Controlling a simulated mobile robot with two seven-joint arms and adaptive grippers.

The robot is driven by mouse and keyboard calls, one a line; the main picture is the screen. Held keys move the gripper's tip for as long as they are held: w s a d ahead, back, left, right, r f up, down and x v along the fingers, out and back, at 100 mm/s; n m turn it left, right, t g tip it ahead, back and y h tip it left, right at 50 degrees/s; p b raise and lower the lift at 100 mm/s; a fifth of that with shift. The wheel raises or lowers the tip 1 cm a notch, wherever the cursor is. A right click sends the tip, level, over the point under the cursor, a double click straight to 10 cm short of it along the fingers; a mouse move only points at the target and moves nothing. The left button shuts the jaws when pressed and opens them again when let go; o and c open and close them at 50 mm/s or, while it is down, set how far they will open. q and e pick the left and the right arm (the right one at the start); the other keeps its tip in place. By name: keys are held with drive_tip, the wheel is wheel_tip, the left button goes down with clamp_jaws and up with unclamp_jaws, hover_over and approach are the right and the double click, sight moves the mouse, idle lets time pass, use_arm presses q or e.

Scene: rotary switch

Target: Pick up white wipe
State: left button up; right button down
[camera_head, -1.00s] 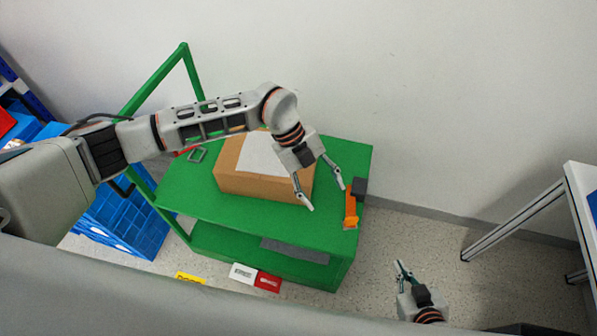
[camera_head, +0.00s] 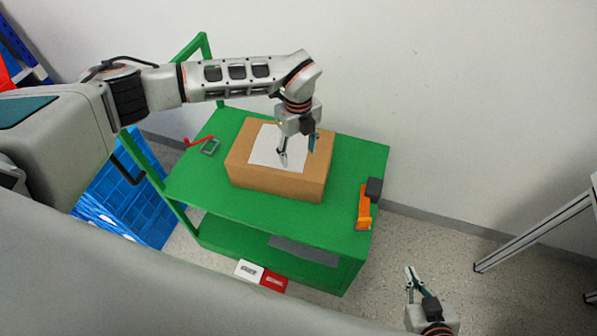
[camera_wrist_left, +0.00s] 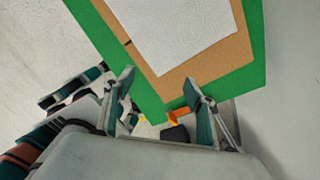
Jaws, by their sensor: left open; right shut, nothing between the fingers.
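The white wipe (camera_head: 270,150) lies flat on top of a brown cardboard box (camera_head: 277,182), which stands on a green cart (camera_head: 190,178). In the left wrist view the wipe (camera_wrist_left: 185,35) fills the upper middle, with the box top (camera_wrist_left: 239,50) around it. My left gripper (camera_head: 298,159) is open and empty, pointing down above the right part of the box. In the left wrist view its fingers (camera_wrist_left: 160,85) are spread, with the wipe beyond them. I cannot tell its exact height above the wipe. My right gripper (camera_head: 411,276) is shut and empty, low at the right, away from the cart.
An orange tool (camera_head: 363,208) with a dark block (camera_head: 374,187) lies at the cart's right edge. A red item (camera_head: 199,141) and a small dark frame (camera_head: 210,147) lie left of the box. Blue crates (camera_head: 130,205) stand left. A white wall is behind.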

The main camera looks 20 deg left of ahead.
sight(298, 168)
use_arm(q)
wheel_tip(298, 168, down, 5)
drive_tip(key=shift+r+b, duration=0.1)
drive_tip(key=shift+b, duration=1.05)
use_arm(e)
drive_tip(key=f, duration=0.4)
drive_tip(key=shift+s+d+f, duration=0.15)
drive_tip(key=shift+s+d, duration=0.1)
drive_tip(key=shift+s, duration=0.15)
drive_tip(key=shift+w+r, duration=0.1)
drive_tip(key=shift+r, duration=0.1)
use_arm(q)
drive_tip(key=shift+f, duration=0.3)
drive_tip(key=c, duration=1)
clamp_jaws()
use_arm(e)
drive_tip(key=shift+f, duration=0.3)
drive_tip(key=shift+r, duration=0.2)
